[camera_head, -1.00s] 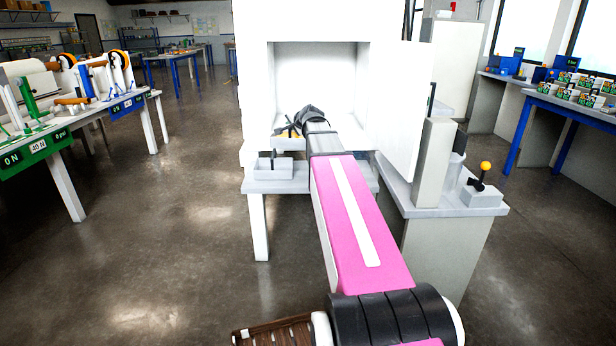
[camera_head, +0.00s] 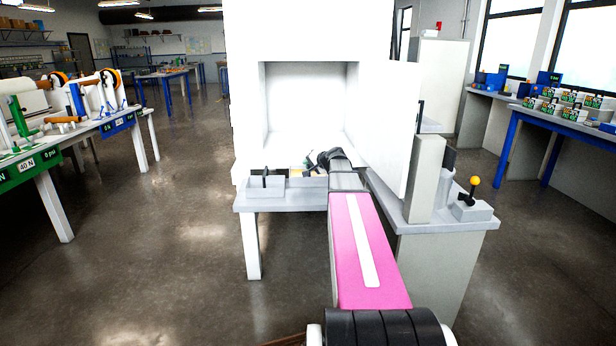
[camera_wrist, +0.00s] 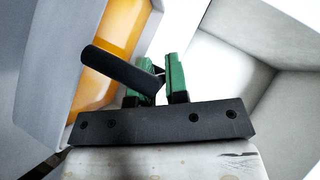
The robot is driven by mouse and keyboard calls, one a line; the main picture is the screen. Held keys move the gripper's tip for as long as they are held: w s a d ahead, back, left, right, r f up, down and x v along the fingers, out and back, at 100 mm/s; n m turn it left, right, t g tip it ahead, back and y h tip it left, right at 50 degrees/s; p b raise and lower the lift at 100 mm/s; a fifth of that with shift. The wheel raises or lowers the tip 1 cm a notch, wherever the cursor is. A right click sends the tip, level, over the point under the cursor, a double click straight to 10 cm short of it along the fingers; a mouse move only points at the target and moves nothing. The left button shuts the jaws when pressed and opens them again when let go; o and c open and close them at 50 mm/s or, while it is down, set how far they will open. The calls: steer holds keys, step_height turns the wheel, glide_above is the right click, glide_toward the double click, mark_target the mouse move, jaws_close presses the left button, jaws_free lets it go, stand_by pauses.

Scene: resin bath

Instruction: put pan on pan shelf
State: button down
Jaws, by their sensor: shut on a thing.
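My gripper (camera_head: 322,162), with green fingertips in the wrist view (camera_wrist: 160,82), is shut on the black handle (camera_wrist: 125,72) of a pale pan. The pan's grey wall (camera_wrist: 45,75) and its orange contents (camera_wrist: 122,30) show at left in the wrist view. In the head view this pan (camera_head: 307,187) is beside a second pale box-shaped pan (camera_head: 264,190) with an upright black handle. Both are at the grey ledge (camera_head: 285,203) before the white cabinet, which may be the pan shelf. I cannot tell whether the held pan touches it.
The white cabinet's opening (camera_head: 305,100) is behind the pans, with its door (camera_head: 390,130) swung open at right. A grey post (camera_head: 427,180) and an orange-knobbed lever box (camera_head: 472,208) stand on the right bench. The floor at left is clear.

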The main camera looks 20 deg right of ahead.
steer(key=shift+f, duration=2.3)
steer(key=shift+f, duration=0.15)
steer(key=c, duration=1.1)
jaws_free()
steer(key=v, duration=1.2)
steer(key=s+a+f+n+g, duration=0.2)
steer(key=s+a+f+g, duration=0.15)
steer(key=a+f, duration=0.55)
steer(key=s+a+f+n+g+h, duration=0.1)
steer(key=s+a+f+n+g, duration=0.1)
steer(key=s+a+f, duration=0.3)
steer(key=s+a+f+n+g+h, duration=0.2)
steer(key=s+a+f, duration=0.3)
steer(key=s, duration=0.3)
steer(key=s+a+f+n+g+h, duration=0.2)
steer(key=s+a+f+g, duration=0.2)
steer(key=s+f, duration=0.3)
steer(key=shift+a+g, duration=0.35)
steer(key=shift+a, duration=0.55)
